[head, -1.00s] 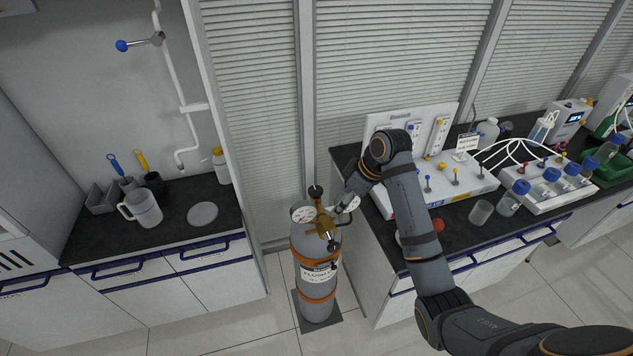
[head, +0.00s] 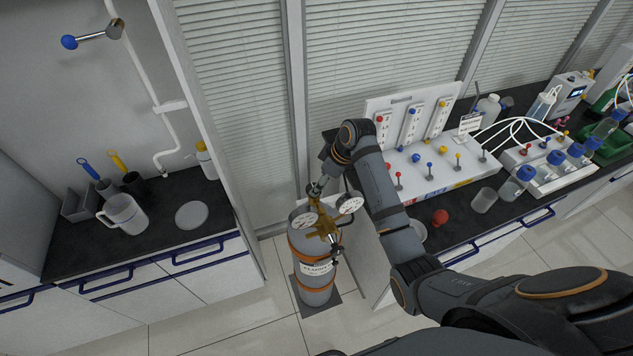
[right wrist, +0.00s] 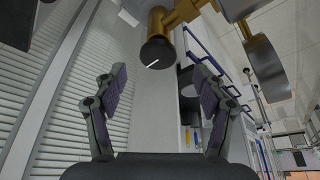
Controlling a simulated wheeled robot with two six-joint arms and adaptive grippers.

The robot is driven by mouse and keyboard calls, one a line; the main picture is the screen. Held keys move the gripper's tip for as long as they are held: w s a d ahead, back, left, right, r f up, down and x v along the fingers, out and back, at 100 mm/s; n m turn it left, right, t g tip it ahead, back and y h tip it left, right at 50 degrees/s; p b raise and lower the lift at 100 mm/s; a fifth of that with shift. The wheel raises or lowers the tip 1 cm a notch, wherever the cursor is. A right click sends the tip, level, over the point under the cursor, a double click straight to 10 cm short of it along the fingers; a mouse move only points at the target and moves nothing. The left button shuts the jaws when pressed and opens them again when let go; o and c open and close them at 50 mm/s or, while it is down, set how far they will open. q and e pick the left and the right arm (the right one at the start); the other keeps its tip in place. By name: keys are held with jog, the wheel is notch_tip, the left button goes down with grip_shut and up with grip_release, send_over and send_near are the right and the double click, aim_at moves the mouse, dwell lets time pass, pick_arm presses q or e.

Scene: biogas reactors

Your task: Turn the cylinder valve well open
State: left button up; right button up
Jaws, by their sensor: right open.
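The grey gas cylinder (head: 312,298) with orange bands stands upright on the floor. Its brass valve and regulator fitting (head: 322,228) carries two round white gauges. In the right wrist view the round black valve knob (right wrist: 156,52), with a white line on its face, lies ahead of and between my open fingers, beyond their tips. My right gripper (right wrist: 159,84) is open and empty. In the head view the right gripper (head: 317,190) is at the top of the cylinder and mostly covers the knob there. My left gripper is not in view.
The left counter (head: 165,245) holds a jug (head: 124,214). Open floor lies in front of the cylinder.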

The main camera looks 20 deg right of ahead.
jog(key=x, duration=0.4)
jog(key=shift+w+p, duration=0.2)
jog(key=shift+p, duration=0.2)
jog(key=shift+s, duration=0.1)
jog(key=shift+c, duration=1.5)
jog(key=c, duration=0.8)
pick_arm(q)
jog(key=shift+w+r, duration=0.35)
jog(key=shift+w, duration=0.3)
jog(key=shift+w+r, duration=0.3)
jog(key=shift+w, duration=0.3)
pick_arm(e)
jog(key=shift+c, duration=0.3)
